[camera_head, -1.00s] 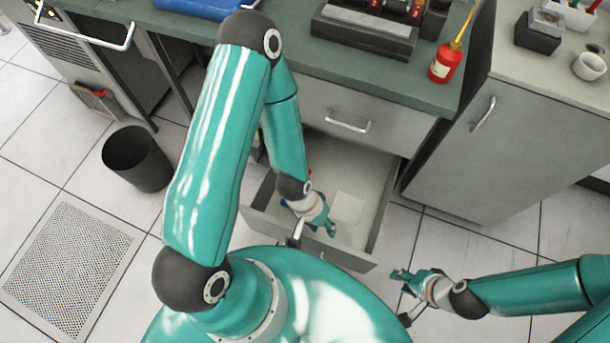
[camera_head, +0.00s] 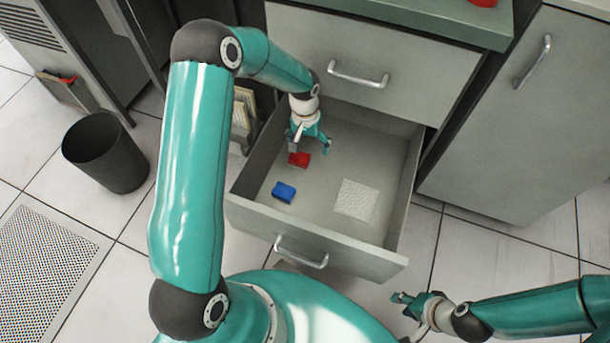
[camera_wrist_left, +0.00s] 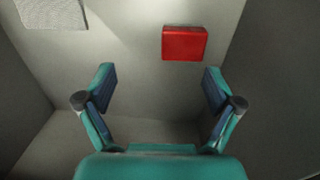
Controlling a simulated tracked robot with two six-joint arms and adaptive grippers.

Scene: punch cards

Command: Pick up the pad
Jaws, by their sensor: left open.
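Three small items lie in the open drawer (camera_head: 330,205): a red block (camera_head: 299,159), a blue block (camera_head: 284,191) and a flat, whitish textured square (camera_head: 356,200). I cannot tell which is the pad. My left gripper (camera_head: 310,149) is open and empty, pointing down over the drawer's back left part, close above the red block. In the left wrist view, the red block (camera_wrist_left: 185,43) lies beyond the open fingers (camera_wrist_left: 158,82), nearer the right one. The whitish square (camera_wrist_left: 52,12) is at the top left. My right gripper (camera_head: 405,317) is open and empty outside the drawer.
The drawer's walls enclose the left gripper's area; its front has a handle (camera_head: 302,252). A closed drawer (camera_head: 375,55) is above it, under the bench. A dark bin (camera_head: 104,152) stands on the floor at left, and a cabinet (camera_head: 520,120) at right.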

